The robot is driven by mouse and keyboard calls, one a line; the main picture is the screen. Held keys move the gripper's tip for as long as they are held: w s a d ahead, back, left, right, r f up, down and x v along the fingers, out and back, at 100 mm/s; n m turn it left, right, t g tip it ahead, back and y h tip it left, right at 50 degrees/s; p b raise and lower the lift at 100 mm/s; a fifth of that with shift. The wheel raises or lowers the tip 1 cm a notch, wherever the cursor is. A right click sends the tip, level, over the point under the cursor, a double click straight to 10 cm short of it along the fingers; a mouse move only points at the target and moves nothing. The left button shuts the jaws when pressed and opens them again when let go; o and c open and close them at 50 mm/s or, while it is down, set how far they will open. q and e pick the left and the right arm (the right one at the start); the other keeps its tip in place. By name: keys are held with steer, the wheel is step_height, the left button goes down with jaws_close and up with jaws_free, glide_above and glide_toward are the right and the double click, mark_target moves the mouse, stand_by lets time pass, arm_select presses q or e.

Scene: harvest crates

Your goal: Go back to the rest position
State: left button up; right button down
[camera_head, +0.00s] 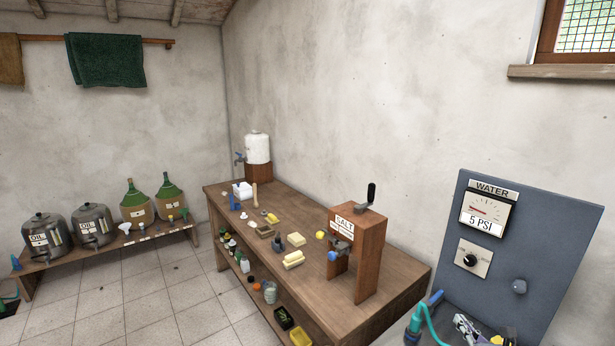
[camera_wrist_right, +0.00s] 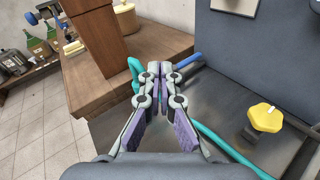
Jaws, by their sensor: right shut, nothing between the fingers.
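My right gripper (camera_head: 466,326) shows at the bottom right of the head view, in front of the grey water panel (camera_head: 535,235). In the right wrist view my right gripper (camera_wrist_right: 158,80) has its purple-padded fingers together with nothing between them. A teal hose with a blue end (camera_head: 433,308) is beside it in the head view. In the wrist view the teal hose (camera_wrist_right: 222,140) runs past behind the fingers; whether it touches them I cannot tell. My left gripper is not in view.
A wooden table (camera_head: 395,290) with a salt dispenser (camera_head: 372,240) stands left of the panel. A yellow knob (camera_wrist_right: 265,117) rises from the grey surface right of the gripper. Oil cans (camera_head: 92,225) stand on a low bench far left. The tiled floor (camera_head: 130,300) between is clear.

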steer(key=s+a+f+m+g, duration=0.2)
steer(key=s+a+m+g, duration=0.3)
steer(key=s+m, duration=0.5)
steer(key=s+a+f+m+g+h, duration=0.1)
steer(key=s+a+f+m+g, duration=0.15)
steer(key=s+a+m, duration=0.7)
steer(key=s+a+f+m+g, duration=0.2)
steer(key=s+m+g, duration=0.4)
steer(key=m, duration=0.8)
steer(key=s+d+f+b, duration=0.1)
steer(key=s+f+b, duration=0.15)
steer(key=f, duration=1.35)
steer(key=s+d+f+b, duration=0.1)
steer(key=f+b, duration=0.2)
steer(key=f, duration=1.2)
arm_select(q)
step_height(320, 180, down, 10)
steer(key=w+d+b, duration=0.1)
steer(key=b, duration=0.3)
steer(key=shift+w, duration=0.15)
arm_select(e)
steer(key=s+d+f+g, duration=0.1)
steer(key=s+f, duration=1.7)
steer(key=f, duration=0.3)
steer(key=shift+s+d+f+g, duration=0.35)
steer(key=shift+s+f, duration=0.05)
